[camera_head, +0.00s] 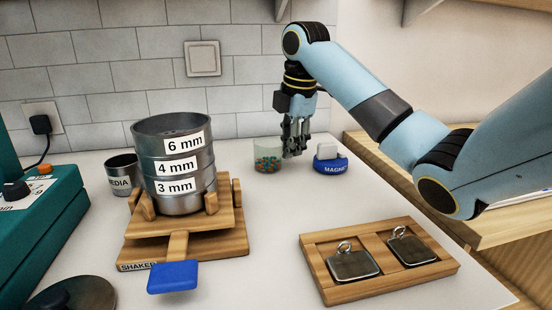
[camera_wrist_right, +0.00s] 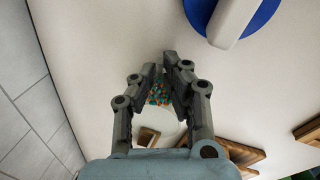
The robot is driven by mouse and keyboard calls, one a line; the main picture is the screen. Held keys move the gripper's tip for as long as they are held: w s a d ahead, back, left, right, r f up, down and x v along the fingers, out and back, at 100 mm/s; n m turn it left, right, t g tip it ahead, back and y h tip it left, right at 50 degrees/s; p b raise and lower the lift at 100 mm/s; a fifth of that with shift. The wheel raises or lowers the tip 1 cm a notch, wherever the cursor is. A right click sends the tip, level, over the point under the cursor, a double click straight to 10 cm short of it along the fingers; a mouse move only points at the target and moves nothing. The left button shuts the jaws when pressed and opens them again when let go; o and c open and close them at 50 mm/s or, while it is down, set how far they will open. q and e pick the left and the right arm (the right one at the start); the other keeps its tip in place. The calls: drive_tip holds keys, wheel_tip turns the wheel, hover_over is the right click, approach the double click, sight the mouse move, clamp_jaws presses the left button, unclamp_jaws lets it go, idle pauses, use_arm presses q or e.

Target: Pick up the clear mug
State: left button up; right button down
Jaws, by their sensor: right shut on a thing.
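The clear mug (camera_head: 261,151) stands upright at the back of the white table, close to the tiled wall, with red and green beads in its lower part. My right gripper (camera_head: 291,152) points down at the mug's right side and is shut on it. In the right wrist view the fingers (camera_wrist_right: 164,68) come together at the mug (camera_wrist_right: 168,128), whose beads show between them. The exact spot of contact is partly hidden by the fingers. The mug seems to rest on the table. My left gripper is not in view.
A sieve stack (camera_head: 178,190) on a wooden shaker and a grey media cup (camera_head: 122,174) are to the left.

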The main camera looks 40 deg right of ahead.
drive_tip(key=shift+r, duration=0.5)
wheel_tip(320, 180, up, 3)
drive_tip(key=shift+f+p, duration=0.2)
drive_tip(key=shift+p, duration=0.3)
drive_tip(key=s+d+r+p, duration=0.1)
drive_tip(key=s+r+p, duration=0.2)
drive_tip(key=s+r, duration=0.4)
drive_tip(key=s, duration=0.4)
drive_tip(key=shift+s+d+r, duration=0.2)
drive_tip(key=shift+s+d, duration=0.05)
drive_tip(key=shift+d, duration=0.05)
drive_tip(key=shift+s, duration=0.1)
